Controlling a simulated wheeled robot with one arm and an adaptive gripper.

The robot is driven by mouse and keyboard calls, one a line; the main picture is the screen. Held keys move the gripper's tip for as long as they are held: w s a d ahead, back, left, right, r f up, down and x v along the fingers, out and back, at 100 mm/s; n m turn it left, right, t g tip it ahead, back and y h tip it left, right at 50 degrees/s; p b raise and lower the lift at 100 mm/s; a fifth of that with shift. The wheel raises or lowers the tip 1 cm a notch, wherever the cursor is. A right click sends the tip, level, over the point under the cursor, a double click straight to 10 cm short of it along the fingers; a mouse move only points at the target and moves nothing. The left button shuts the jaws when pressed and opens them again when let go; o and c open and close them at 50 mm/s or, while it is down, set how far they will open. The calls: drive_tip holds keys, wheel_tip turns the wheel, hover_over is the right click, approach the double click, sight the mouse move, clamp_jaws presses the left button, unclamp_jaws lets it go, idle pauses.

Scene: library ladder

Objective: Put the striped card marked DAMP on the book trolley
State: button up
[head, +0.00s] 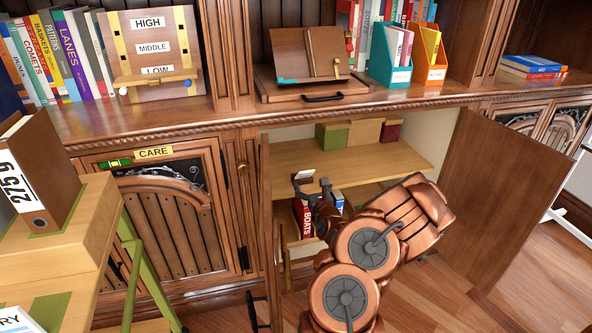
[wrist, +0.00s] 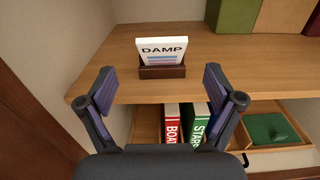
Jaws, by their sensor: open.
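The striped card marked DAMP (wrist: 162,48) stands upright in a small dark brown holder (wrist: 162,72) on the upper wooden shelf (wrist: 230,75) inside the open cupboard. Its face has blue and purple stripes under the word. In the head view the card (head: 304,174) is small, just beyond my gripper (head: 313,190). My gripper (wrist: 158,88) is open and empty in the wrist view, its fingers on either side of the holder's line and short of it, not touching the card. I cannot clearly identify the book trolley; a pale metal-framed thing (head: 575,185) is cut off at the right edge.
Open cupboard doors (head: 505,190) flank the opening. Boxes (head: 365,132) sit deeper on the shelf. Below it stand the books BOATS (wrist: 172,125) and STARS (wrist: 196,125), beside a tray with a green lid (wrist: 272,130). A wooden step unit (head: 85,230) stands left.

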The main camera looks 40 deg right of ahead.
sight(306, 174)
drive_tip(key=shift+x, duration=1.05)
drive_tip(key=shift+f+b+x, duration=0.2)
drive_tip(key=shift+b+x, duration=0.85)
drive_tip(key=shift+x, duration=0.9)
drive_tip(key=shift+w+d+r, duration=0.15)
drive_tip(key=shift+w+d, duration=0.3)
drive_tip(key=shift+w, duration=0.05)
clamp_jaws()
unclamp_jaws()
drive_tip(key=shift+s, duration=0.1)
